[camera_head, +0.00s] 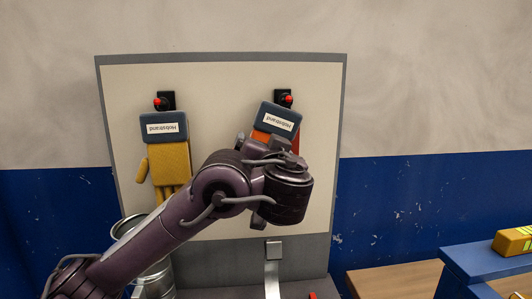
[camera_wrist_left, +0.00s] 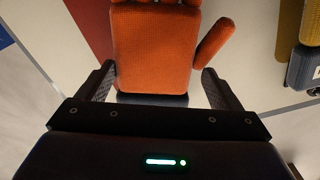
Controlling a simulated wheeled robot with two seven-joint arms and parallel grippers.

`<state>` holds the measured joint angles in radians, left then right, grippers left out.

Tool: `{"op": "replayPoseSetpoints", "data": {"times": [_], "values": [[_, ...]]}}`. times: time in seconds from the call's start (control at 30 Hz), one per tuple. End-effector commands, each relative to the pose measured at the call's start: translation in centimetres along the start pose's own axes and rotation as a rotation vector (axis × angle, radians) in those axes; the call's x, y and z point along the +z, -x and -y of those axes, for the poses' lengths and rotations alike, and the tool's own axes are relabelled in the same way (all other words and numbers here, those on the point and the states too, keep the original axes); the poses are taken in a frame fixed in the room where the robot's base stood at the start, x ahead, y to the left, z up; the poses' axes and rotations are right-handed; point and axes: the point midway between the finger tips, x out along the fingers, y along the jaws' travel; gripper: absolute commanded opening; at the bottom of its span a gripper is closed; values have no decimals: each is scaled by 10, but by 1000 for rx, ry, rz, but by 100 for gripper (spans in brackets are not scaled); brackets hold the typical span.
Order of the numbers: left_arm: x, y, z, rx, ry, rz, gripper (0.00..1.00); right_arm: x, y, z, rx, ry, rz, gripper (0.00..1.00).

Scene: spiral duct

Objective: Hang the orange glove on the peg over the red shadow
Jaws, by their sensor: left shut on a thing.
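The orange glove (camera_wrist_left: 152,48) has a dark blue cuff with a white label (camera_head: 277,120). In the head view it is tilted in front of the pegboard, its cuff just below the right peg (camera_head: 285,98). I cannot tell whether its loop is on that peg. My left gripper (camera_wrist_left: 158,88) is shut on the glove, one finger on each side near the cuff. My arm hides most of the glove in the head view. A patch of the red shadow (camera_wrist_left: 90,28) shows on the board beside the glove in the left wrist view. My right gripper is out of view.
A yellow glove (camera_head: 170,162) hangs under the left peg (camera_head: 163,101) on the pale board (camera_head: 222,85). A metal bucket (camera_head: 126,226) stands at lower left, partly behind my arm. A blue stand (camera_head: 480,258) bears a yellow block (camera_head: 512,241) at right.

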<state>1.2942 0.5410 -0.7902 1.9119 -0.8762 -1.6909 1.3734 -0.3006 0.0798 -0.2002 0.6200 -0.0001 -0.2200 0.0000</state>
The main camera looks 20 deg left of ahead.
Motion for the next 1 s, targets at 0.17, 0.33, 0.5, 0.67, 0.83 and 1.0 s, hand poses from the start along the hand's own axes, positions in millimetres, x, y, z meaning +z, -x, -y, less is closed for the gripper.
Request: {"op": "replayPoseSetpoints", "data": {"times": [0.17,0.33,0.5,0.67,0.83,1.0], "values": [[0,0,0,0,1,0,63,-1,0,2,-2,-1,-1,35],[0,0,0,0,1,0,63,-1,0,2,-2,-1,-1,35],[0,0,0,0,1,0,98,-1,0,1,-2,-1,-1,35],[0,0,0,0,0,0,100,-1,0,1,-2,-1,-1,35],[1,6,-2,3,1,0,100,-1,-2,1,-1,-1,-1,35],[2,33,-3,7,5,-1,100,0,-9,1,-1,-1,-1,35]]}}
